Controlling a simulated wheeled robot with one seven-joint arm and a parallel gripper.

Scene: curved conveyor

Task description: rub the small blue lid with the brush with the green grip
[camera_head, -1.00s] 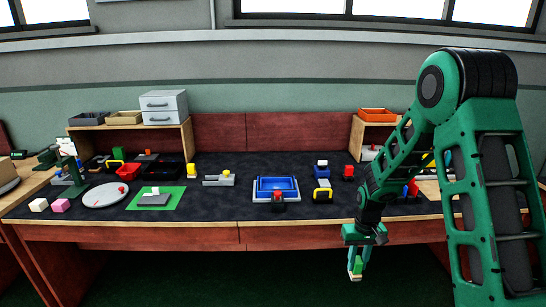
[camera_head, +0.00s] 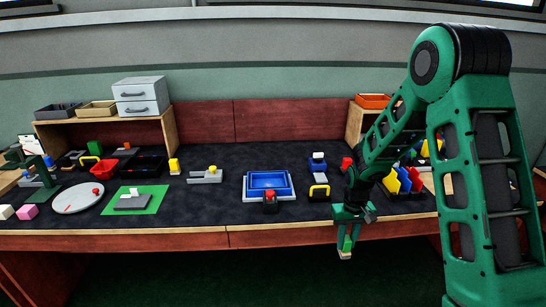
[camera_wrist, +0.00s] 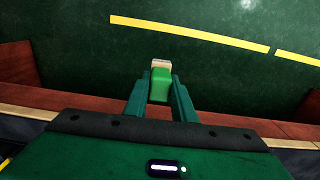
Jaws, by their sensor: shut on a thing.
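My gripper (camera_head: 346,236) is shut on the brush with the green grip (camera_head: 345,244), in front of the table's front edge and over the floor. In the wrist view the green grip (camera_wrist: 160,88) sits between both fingers, with pale bristles (camera_wrist: 161,64) at its far end. A small blue piece with a white top (camera_head: 317,165) stands on the dark mat, left of and behind my gripper; it looks like the small blue lid, but is too small to be sure. The brush is well apart from it.
A blue tray (camera_head: 247,186) lies at the middle of the mat, with a red-topped dark piece (camera_head: 270,202) at its front. A black piece with a yellow handle (camera_head: 319,192) is near my gripper. A rack of coloured plates (camera_head: 404,182) stands right. The mat's front middle is clear.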

